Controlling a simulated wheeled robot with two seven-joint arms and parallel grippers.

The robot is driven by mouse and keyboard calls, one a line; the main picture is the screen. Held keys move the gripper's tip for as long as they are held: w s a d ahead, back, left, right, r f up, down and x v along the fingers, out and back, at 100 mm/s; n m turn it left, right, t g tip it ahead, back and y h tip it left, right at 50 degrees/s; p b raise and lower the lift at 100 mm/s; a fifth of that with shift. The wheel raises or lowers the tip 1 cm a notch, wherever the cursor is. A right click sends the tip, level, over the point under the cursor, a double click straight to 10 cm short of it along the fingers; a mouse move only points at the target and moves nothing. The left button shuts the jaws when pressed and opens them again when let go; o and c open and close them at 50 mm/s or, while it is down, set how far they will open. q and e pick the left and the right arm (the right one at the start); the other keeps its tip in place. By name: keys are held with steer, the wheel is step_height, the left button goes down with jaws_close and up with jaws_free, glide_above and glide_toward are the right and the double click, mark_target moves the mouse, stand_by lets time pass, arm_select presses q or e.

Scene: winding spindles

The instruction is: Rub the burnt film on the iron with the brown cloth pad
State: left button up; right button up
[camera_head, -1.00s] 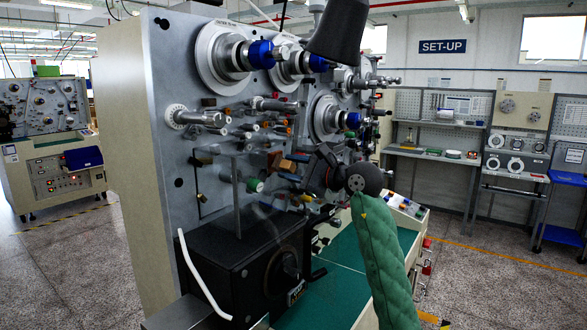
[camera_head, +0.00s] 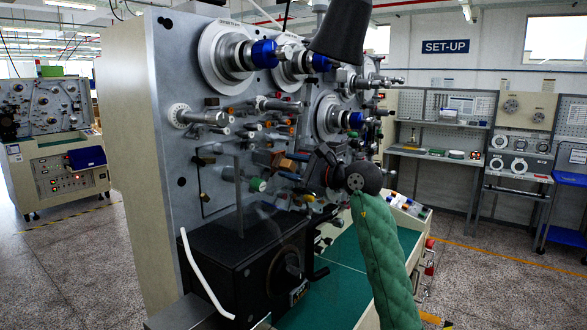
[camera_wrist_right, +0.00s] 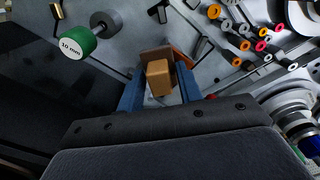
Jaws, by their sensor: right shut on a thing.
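My right gripper (camera_wrist_right: 160,88) is shut on the brown cloth pad (camera_wrist_right: 158,77), a small tan block between its two blue fingers in the right wrist view. The pad's far end is close against the machine face, beside a darker orange-brown piece (camera_wrist_right: 157,53); whether they touch I cannot tell. In the head view the right gripper (camera_head: 306,160) reaches in from the right among the small parts on the machine front. The iron and its burnt film cannot be told apart clearly there; the gripper and pad may hide them. My left gripper is not in view.
A green-capped roller marked 10 mm (camera_wrist_right: 77,43) sticks out beside the gripper. Orange and pink-ended rollers (camera_wrist_right: 246,45) crowd the other side. Large blue-hubbed spindles (camera_head: 262,53) project above. A black box (camera_head: 235,262) and green worktop (camera_head: 335,285) lie below.

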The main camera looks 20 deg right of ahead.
steer(key=shift+w+a, duration=0.3)
steer(key=shift+w, duration=0.1)
steer(key=shift+d, duration=0.1)
steer(key=shift+w+d+f+b, duration=0.1)
steer(key=shift+w+d+b, duration=0.4)
steer(key=shift+d+b, duration=0.1)
steer(key=shift+s+a+b, duration=0.45)
steer(key=shift+a+b, duration=0.3)
steer(key=shift+b, duration=0.4)
steer(key=shift+d, duration=0.1)
stand_by(0.3)
